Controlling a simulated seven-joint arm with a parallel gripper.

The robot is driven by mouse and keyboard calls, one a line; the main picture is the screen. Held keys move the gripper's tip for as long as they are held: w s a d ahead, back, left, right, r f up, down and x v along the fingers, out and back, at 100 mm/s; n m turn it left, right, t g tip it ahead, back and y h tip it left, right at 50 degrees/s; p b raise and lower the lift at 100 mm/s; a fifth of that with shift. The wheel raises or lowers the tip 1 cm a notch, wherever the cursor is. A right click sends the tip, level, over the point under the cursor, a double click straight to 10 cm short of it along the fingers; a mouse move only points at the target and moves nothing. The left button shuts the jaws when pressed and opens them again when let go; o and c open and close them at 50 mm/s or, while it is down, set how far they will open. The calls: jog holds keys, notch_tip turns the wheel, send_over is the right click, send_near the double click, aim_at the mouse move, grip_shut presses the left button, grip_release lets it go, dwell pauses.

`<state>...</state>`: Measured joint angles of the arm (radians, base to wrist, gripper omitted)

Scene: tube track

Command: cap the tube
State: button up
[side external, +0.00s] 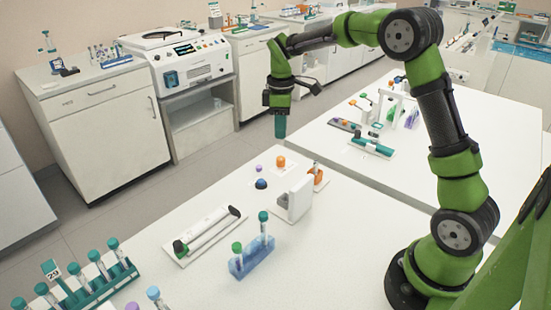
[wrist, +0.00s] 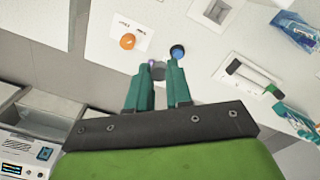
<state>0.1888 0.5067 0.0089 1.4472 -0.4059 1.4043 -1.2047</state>
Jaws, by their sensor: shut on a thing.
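My gripper (side external: 281,128) is raised above and beyond the far edge of the front table. A blue rack (side external: 240,269) on the table holds a tube with a green cap (side external: 237,247) and a taller tube with a teal cap (side external: 263,216). Loose on the table are a purple cap (side external: 258,167), an orange cap (side external: 281,161) and a dark blue cap (side external: 261,183). A tube (side external: 316,168) also shows behind the white stand; its top is too small to judge.
A white stand (side external: 295,202) is right of the loose caps. A white tray with a green-ended bar (side external: 208,232) lies at the left, and a teal rack of several tubes (side external: 88,288) is front left. A second table (side external: 430,165) with more labware is behind.

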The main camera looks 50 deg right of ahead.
send_near(316, 160)
jog(key=w+r, duration=0.1)
jog(key=w, duration=0.2)
jog(key=s, duration=0.1)
jog(key=s+f+n, duration=0.1)
jog(key=s, duration=0.1)
jog(key=shift+s+f+n, duration=0.1)
jog(key=shift+n, duration=0.2)
jog(key=shift+d+f, duration=0.1)
jog(key=shift+f, duration=2.65)
jog(key=shift+f, duration=0.7)
jog(key=o, duration=0.8)
jog(key=shift+o, duration=0.2)
